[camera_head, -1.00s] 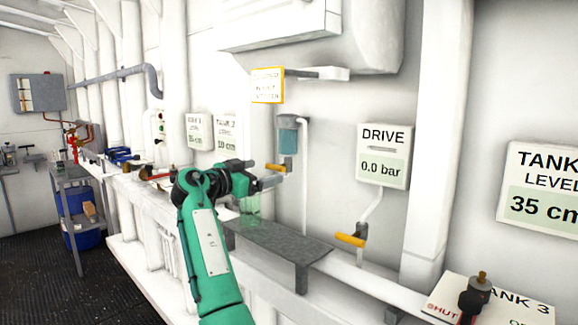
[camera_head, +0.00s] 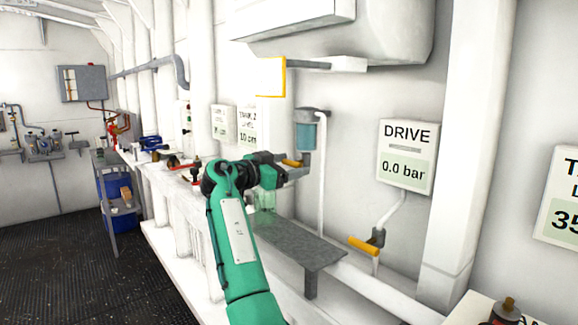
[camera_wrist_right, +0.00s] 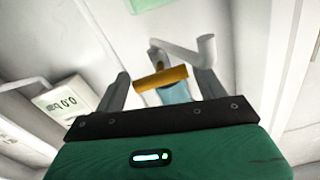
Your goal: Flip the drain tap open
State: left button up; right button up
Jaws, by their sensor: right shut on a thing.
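The drain tap's orange handle (camera_head: 291,162) sits under a bluish clear bowl (camera_head: 306,135) on the white wall. My right gripper (camera_head: 300,172) is at this handle. In the right wrist view the handle (camera_wrist_right: 160,78) lies crosswise between the two grey fingers (camera_wrist_right: 160,90), and my gripper is shut on it. The bowl shows partly behind the handle there. The fingers hide part of the tap in the head view. My left gripper is not in view.
A greenish clear jar (camera_head: 264,198) stands below the gripper, by a grey shelf (camera_head: 300,243). A second orange-handled valve (camera_head: 363,245) is to the right, under the DRIVE gauge reading 0.0 bar (camera_head: 407,156). A yellow-edged sign (camera_head: 271,77) hangs above. Dark floor (camera_head: 50,220) is open at left.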

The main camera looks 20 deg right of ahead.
jog(key=shift+c, duration=0.9)
jog(key=n+p, duration=0.1)
jog(key=n, duration=0.1)
jog(key=shift+d+r+n, duration=0.1)
jog(key=shift+n, duration=0.3)
jog(key=shift+n+p, duration=0.35)
jog(key=shift+n, duration=0.35)
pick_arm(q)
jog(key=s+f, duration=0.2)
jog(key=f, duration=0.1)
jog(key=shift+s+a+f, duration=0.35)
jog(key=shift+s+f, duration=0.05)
pick_arm(e)
jog(key=o, duration=0.9)
